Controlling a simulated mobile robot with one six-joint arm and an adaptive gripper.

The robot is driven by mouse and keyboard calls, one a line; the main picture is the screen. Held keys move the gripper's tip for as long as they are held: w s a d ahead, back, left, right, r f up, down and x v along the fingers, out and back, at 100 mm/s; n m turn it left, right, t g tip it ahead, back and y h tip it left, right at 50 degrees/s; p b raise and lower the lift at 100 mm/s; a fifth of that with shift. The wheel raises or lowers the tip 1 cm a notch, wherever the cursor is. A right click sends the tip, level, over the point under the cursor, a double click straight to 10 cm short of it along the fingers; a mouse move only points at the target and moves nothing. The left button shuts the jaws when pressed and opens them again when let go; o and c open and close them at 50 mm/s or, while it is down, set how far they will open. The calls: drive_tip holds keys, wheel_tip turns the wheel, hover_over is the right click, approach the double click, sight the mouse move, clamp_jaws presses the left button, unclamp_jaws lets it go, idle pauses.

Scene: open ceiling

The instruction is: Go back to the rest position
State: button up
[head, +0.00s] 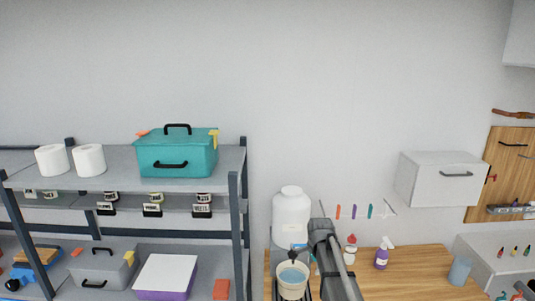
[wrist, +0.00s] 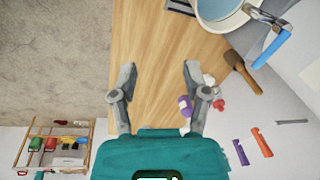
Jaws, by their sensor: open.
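My gripper (wrist: 158,78) is open in the wrist view, its two grey fingers wide apart with nothing between them. It points over the wooden counter (wrist: 150,45). In the head view my grey arm reaches up from the bottom edge, in front of the counter (head: 425,268). The fingertips cannot be made out there.
A bucket of blue liquid (head: 292,281) and a white jug (head: 291,215) are left of my arm. A purple spray bottle (head: 382,256) stands to its right. A shelf rack (head: 115,181) bears a teal box (head: 176,155). The wall above is bare.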

drive_tip(key=s+f+n+g+b, duration=0.1)
drive_tip(key=s+f+n+b, duration=0.6)
drive_tip(key=s, duration=0.5)
drive_tip(key=s+f+n+b, duration=0.6)
drive_tip(key=s+f+n, duration=0.1)
drive_tip(key=s, duration=0.4)
drive_tip(key=shift+s+d+f+g+b, duration=0.15)
drive_tip(key=shift+s+f+g+b, duration=0.15)
drive_tip(key=shift+s+g+b, duration=0.1)
